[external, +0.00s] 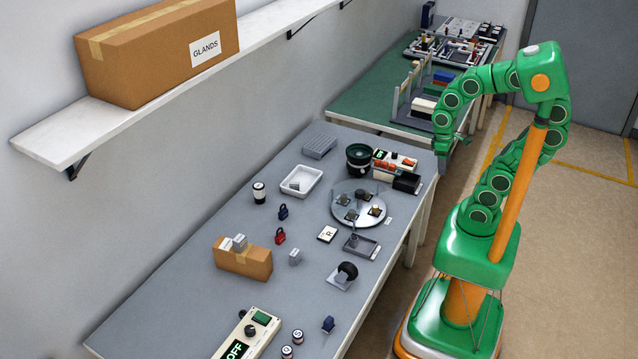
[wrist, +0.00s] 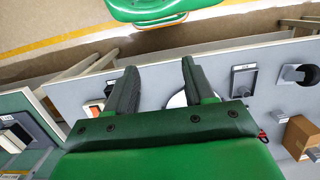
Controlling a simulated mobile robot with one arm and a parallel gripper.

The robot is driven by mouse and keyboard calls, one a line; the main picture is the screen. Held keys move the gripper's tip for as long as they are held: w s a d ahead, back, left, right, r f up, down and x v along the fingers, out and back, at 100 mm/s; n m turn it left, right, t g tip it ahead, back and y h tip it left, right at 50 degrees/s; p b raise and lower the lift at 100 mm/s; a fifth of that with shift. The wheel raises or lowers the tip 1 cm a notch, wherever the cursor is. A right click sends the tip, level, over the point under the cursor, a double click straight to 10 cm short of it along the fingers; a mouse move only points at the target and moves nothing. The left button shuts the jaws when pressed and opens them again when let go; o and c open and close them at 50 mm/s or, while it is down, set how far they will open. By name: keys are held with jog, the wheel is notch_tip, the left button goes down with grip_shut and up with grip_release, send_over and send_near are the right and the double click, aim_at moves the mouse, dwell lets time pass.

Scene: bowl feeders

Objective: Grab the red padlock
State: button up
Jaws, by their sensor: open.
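The red padlock (external: 280,237) lies on the grey table in the external view, between a blue padlock (external: 283,212) and a small grey block (external: 295,257). In the wrist view a small bit of red (wrist: 262,135) shows at the right edge of my gripper's body; I cannot tell for sure that it is the padlock. My gripper (wrist: 158,66) is open, with nothing between its two fingers. In the external view it is at the end of the green arm, beyond the table's right edge, well apart from the padlock.
Another blue padlock (external: 328,324) lies at the front. A shelf (external: 60,138) with a large carton (external: 160,50) overhangs the back.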

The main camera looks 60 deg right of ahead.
jog(key=w+a+f+m+g+y, duration=0.2)
jog(key=w+a+y, duration=0.5)
jog(key=w+a, duration=1.05)
jog(key=m+t+y, duration=0.2)
jog(key=m+y, duration=0.4)
jog(key=m, duration=0.5)
send_over(283, 232)
jog(key=s+d, duration=0.5)
jog(key=s, duration=0.6)
notch_tip(283, 232, down, 9)
jog(key=w+f+m+t, duration=0.1)
jog(key=w+f+m, duration=0.1)
jog(key=w+f, duration=0.1)
jog(key=w+f+m+t, duration=0.1)
jog(key=w+f+m, duration=0.1)
jog(key=f, duration=0.3)
jog(key=w+f+m+t, duration=0.1)
jog(key=w+f+m, duration=0.1)
jog(key=w+f, duration=0.2)
jog(key=shift+w+a+f+m+t, duration=0.2)
jog(key=shift+w+f+m+t, duration=0.1)
jog(key=shift+w, duration=0.1)
jog(key=shift+w+x, duration=0.25)
jog(key=shift+x, duration=1.7)
jog(key=shift+w+x, duration=0.2)
jog(key=shift+x, duration=1.75)
jog(key=shift+d, duration=0.1)
grip_shut()
